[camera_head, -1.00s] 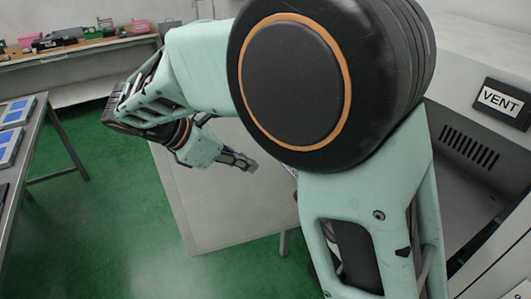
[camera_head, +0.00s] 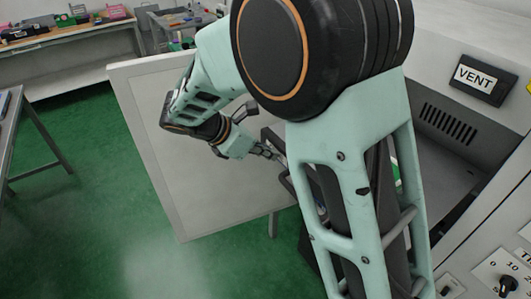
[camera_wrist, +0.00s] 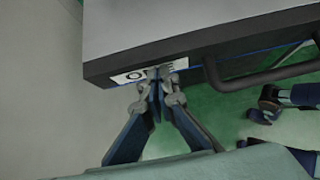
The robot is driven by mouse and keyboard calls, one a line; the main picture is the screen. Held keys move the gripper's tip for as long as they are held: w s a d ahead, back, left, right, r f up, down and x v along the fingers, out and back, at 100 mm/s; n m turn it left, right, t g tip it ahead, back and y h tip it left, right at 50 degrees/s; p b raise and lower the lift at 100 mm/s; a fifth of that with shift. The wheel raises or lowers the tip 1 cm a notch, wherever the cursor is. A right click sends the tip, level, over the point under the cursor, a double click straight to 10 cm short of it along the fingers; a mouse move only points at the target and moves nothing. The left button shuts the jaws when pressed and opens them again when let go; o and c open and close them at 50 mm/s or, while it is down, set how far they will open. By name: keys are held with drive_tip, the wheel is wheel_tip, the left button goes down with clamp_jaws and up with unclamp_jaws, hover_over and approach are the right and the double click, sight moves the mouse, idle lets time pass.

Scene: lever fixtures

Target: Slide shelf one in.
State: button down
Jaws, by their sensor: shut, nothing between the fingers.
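A shelf (camera_wrist: 200,38) with a grey top and a dark front edge fills the top of the wrist view. Its front carries a white label (camera_wrist: 140,74), partly covered by my fingertips and not readable, and a dark bar handle (camera_wrist: 262,75) to the right. My gripper (camera_wrist: 157,78) is shut and empty, its tips at the front edge beside the label; I cannot tell whether they touch. In the head view my gripper (camera_head: 275,154) is beside dark frame parts (camera_head: 287,184), largely hidden by my arm. I cannot tell which shelf number this is.
A light grey door panel (camera_head: 165,175) stands open left of my gripper. A grey cabinet with a VENT label (camera_head: 478,78) and a dial (camera_head: 508,284) is at the right. Workbenches stand at the back and left. Green floor (camera_head: 75,220) is clear at the lower left.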

drive_tip(key=shift+d, duration=0.1)
drive_tip(key=w+d+p, duration=0.1)
drive_tip(key=w+d, duration=0.5)
drive_tip(key=d, duration=0.2)
drive_tip(key=w+d+p, duration=0.2)
drive_tip(key=w+d, duration=0.4)
drive_tip(key=d, duration=0.3)
drive_tip(key=w+d+p, duration=0.1)
drive_tip(key=w+d, duration=0.4)
drive_tip(key=d, duration=0.4)
drive_tip(key=shift+w+d+p, duration=0.15)
drive_tip(key=shift+w+p, duration=0.2)
drive_tip(key=shift+w, duration=0.05)
drive_tip(key=shift+d+r, duration=0.1)
drive_tip(key=shift+w+d+r, duration=0.1)
